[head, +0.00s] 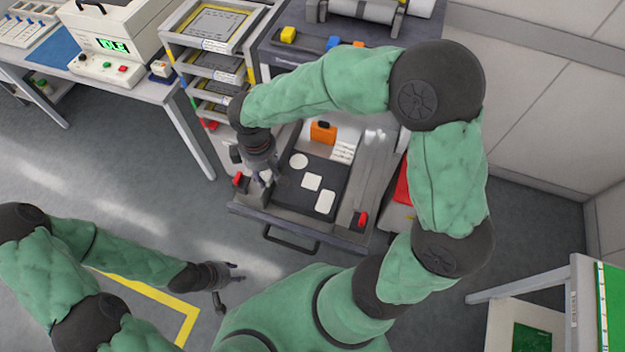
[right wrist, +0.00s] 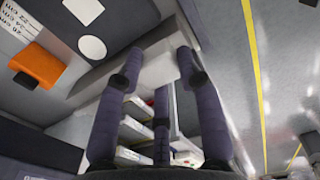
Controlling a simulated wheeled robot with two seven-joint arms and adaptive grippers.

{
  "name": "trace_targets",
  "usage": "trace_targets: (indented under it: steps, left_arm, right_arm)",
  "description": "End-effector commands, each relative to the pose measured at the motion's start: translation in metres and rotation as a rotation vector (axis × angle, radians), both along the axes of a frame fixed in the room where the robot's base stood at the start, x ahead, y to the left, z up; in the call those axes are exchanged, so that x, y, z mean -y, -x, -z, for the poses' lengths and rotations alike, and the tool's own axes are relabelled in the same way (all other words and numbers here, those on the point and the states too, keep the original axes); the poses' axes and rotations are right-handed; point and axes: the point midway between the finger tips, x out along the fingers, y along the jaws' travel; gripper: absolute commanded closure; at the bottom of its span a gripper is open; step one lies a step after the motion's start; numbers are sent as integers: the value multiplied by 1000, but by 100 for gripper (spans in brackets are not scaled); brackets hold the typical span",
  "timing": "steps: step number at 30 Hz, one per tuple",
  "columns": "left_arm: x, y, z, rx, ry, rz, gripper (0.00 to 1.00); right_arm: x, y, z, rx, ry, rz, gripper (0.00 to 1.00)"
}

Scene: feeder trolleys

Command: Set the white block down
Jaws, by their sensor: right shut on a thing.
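My right gripper (head: 264,178) is over the left edge of the open drawer (head: 262,214). It is shut on the white block, which shows as a pale grey face (right wrist: 156,70) between the fingertips in the right wrist view; in the head view it is mostly hidden by the fingers. Beside it lies a dark panel (head: 296,194) with a white circle (head: 299,160), a white square (head: 311,182) and a white rounded rectangle (head: 325,203). My left gripper (head: 232,284) is open and empty above the floor at lower left.
An orange object (head: 323,132) and white labels (head: 343,148) are behind the panel. Red latches (head: 239,180) stand at the drawer's sides. A rack of shelves (head: 213,70) is at the drawer's back left. The floor (head: 120,170) to the left is clear.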

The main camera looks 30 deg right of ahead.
Motion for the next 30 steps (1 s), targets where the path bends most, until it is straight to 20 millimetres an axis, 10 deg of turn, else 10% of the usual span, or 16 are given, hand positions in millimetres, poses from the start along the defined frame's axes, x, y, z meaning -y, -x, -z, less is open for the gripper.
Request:
trace_targets:
  steps: [12,30]
  left_arm:
    - [0,0,23,0,0,0,60]
    - [0,0,43,0,0,0,60]
  right_arm:
    - [87,5,43,-2,1,8,96]
    - [133,7,101,-3,0,5,96]
